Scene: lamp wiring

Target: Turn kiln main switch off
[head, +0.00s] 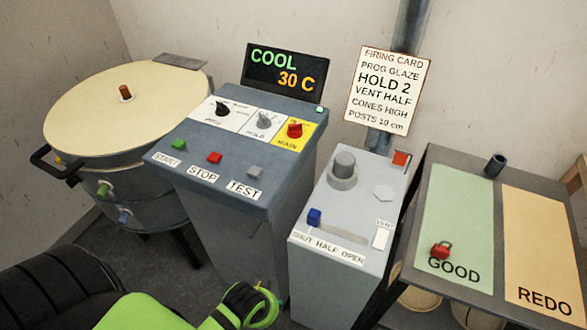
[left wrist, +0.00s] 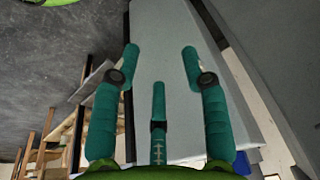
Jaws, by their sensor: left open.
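The kiln main switch is a red knob (head: 295,130) on a yellow plate (head: 285,142) at the right of the blue-grey control console (head: 225,180). The small print makes its exact setting hard to tell. The display (head: 287,69) above reads COOL, 30 C. My left arm comes in at the bottom left of the head view, low in front of the console and away from the knob. My left gripper (left wrist: 160,54), with teal fingers, is spread open and empty in the left wrist view, facing a plain grey surface. My right gripper is not in view.
Beside the knob are a grey knob (head: 264,121) and a black knob (head: 222,109). START, STOP (head: 214,158) and TEST buttons lie in front. The round kiln (head: 124,105) stands left; a vent box (head: 340,265) and a GOOD/REDO table (head: 496,200) stand right.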

